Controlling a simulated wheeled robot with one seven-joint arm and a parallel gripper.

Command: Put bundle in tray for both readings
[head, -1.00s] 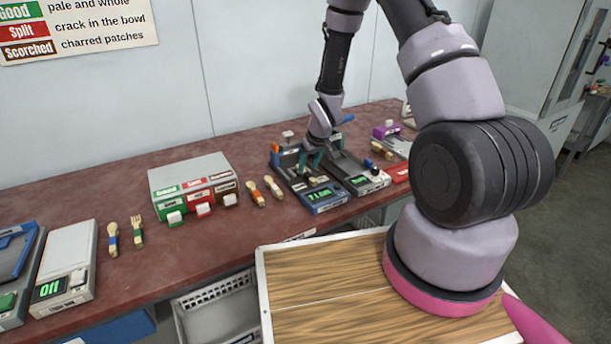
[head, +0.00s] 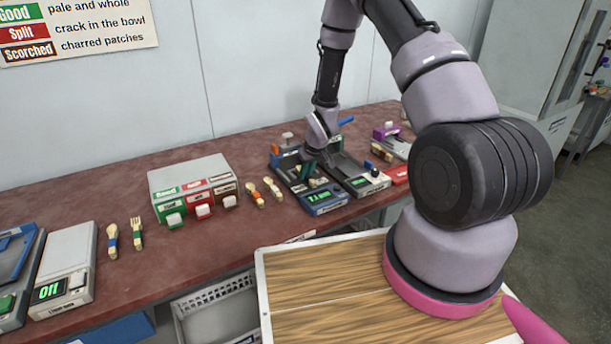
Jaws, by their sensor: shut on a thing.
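My gripper (head: 322,158) is small in the head view, over the back part of the blue-fronted station. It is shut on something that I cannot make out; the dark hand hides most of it. The blue-fronted station (head: 327,199) has a lit green display and a tray-like top. A small pale piece (head: 318,182) shows in that top, below my gripper; I cannot tell whether it is the bundle. A green part (head: 306,170) stands beside it. A grey station (head: 369,186) with a lit display stands just to the right.
A grey box (head: 190,181) labelled Good, Split and Scorched stands left of the stations. Pale utensils with coloured bands (head: 112,240) lie on the red bench. A white device (head: 64,268) reads OFF at far left. A blue lever (head: 346,121) rises behind my gripper.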

